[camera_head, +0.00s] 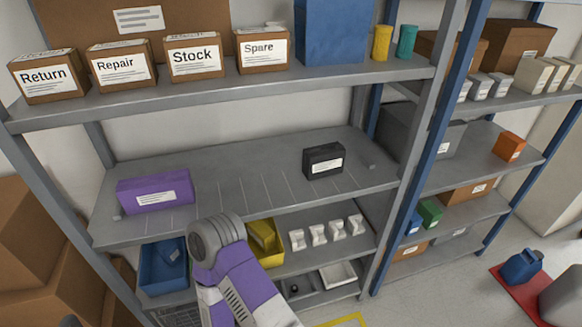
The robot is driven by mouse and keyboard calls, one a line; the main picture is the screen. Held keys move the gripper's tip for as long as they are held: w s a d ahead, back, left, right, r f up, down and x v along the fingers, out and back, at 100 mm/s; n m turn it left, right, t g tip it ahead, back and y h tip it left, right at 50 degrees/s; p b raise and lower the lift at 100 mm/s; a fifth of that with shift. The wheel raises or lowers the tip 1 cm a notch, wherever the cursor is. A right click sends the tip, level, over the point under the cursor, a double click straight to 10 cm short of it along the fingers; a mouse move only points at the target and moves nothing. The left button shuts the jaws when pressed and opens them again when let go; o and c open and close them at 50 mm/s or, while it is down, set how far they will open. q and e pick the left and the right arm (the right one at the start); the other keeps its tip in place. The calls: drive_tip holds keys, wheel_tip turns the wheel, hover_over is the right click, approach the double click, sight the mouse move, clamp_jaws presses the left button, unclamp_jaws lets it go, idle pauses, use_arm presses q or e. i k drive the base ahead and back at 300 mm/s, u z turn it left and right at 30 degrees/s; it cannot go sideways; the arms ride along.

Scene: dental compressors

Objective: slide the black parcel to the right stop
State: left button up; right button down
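The black parcel (323,161) with a white label stands on the grey middle shelf (240,170), right of the shelf's centre. A small grey peg (370,166), which looks like the right stop, sits near the shelf's right end. A gap of bare shelf separates it from the parcel. A purple parcel (155,190) with a white label stands at the left end, with a small light peg (117,217) by the shelf's left edge. One purple and grey arm of mine rises in front of the lower shelf. Neither gripper shows.
Thin lines mark the middle shelf between the parcels, where it is clear. The upper shelf (220,98) carries labelled boxes and a blue bin (333,32). Below are a blue bin (163,266), a yellow bin (264,240) and several white pieces (318,235). An upright (424,130) stands right.

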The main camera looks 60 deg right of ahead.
sight(320, 161)
drive_tip(key=k, duration=0.4)
drive_tip(key=z, duration=0.95)
